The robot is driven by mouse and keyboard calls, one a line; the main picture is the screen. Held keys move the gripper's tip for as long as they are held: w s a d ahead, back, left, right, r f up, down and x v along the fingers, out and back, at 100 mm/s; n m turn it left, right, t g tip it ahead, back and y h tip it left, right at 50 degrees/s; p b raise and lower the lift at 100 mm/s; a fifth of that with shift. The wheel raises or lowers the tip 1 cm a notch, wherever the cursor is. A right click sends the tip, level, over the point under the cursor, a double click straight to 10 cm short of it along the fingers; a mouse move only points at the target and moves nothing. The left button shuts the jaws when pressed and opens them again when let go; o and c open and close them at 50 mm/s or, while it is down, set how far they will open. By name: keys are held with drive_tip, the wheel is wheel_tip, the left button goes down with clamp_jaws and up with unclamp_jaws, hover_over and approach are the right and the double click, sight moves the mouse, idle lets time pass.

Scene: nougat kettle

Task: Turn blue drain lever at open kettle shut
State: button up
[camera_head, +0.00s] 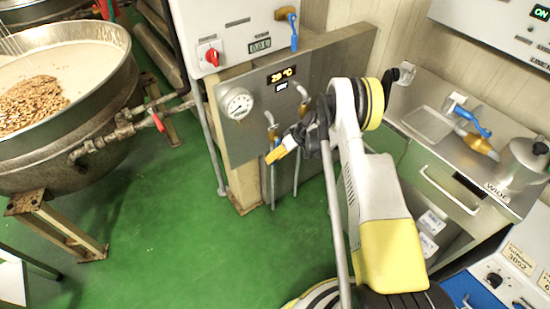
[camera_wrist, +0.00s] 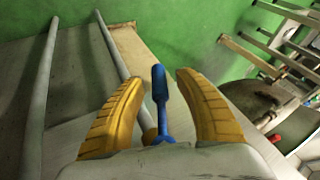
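A blue lever (camera_wrist: 160,92) with a brass-coloured fitting (camera_wrist: 150,136) stands between my gripper's yellow fingers in the wrist view. My gripper (camera_wrist: 158,88) is open around it, with a gap on both sides. In the head view my gripper (camera_head: 277,153) is at the lower front of the steel panel (camera_head: 325,70), beside small brass valves (camera_head: 271,118); my arm partly hides this area, and the gripped-around lever is not clear there. The open kettle (camera_head: 115,105), holding pale mass and nuts, stands at the left. A red lever (camera_head: 157,122) sits on its pipe.
Another blue lever (camera_head: 293,30) is on the white cabinet (camera_head: 240,25), near a red knob (camera_head: 211,57). A steel counter (camera_head: 415,155) at the right carries a blue-handled valve (camera_head: 472,122) and a lidded pot (camera_head: 520,165). The green floor (camera_head: 190,235) is clear between kettle and panel.

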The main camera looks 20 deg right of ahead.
drive_tip(key=v, duration=1.2)
